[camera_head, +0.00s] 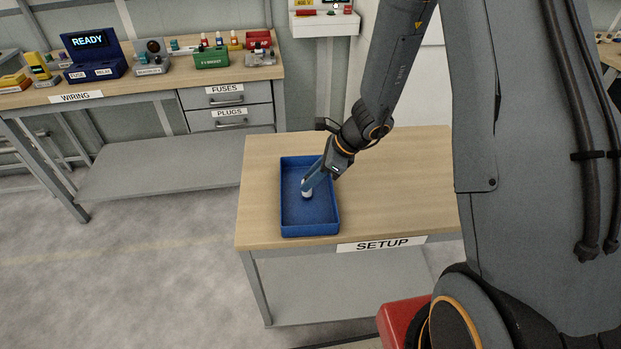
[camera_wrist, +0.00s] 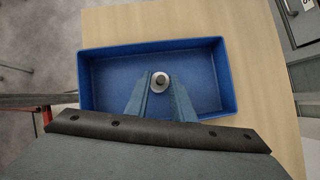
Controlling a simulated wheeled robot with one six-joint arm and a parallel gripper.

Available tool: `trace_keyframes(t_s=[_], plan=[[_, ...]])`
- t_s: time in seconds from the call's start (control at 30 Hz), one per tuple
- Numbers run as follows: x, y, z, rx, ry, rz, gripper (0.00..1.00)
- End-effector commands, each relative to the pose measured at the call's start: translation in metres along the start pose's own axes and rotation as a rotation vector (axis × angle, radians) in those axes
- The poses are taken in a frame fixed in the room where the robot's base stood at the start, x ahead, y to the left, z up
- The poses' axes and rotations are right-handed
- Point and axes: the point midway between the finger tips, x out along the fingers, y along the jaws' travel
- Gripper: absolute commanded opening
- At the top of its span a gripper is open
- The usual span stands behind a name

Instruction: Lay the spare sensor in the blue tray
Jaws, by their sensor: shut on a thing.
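The blue tray (camera_head: 310,231) lies on the table marked SETUP, near its left side. In the wrist view the tray (camera_wrist: 90,90) spreads below my gripper (camera_wrist: 160,90). My gripper (camera_head: 309,187) is over the inside of the tray, its blue-grey fingers shut on a small pale round part, the sensor (camera_head: 307,194). In the wrist view the sensor (camera_wrist: 160,79) shows end-on between the fingertips, a light ring with a darker centre. I cannot tell whether its lower end touches the tray floor. The rest of the tray floor looks empty.
The SETUP table (camera_head: 400,195) is bare to the right of the tray. A WIRING bench (camera_head: 130,88) stands at the back left, with a READY display unit (camera_head: 93,57), a green box (camera_head: 211,58) and other small items. Open floor lies at left.

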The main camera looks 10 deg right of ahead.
Motion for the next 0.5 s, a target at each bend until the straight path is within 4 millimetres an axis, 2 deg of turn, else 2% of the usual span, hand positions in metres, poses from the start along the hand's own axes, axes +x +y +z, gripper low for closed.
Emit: trace_keyframes(t_s=[0.07, 0.1, 0.2, 0.5], plan=[[0.0027, -0.0002, -0.0016, 0.0, 0.0, 0.0, 0.0], [0.0025, 0.0, -0.0016, 0.0, 0.0, 0.0, 0.25], [0.0019, 0.0001, -0.0013, 0.0, 0.0, 0.0, 0.41], [0.0013, 0.0002, -0.0009, 0.0, 0.0, 0.0, 0.41]])
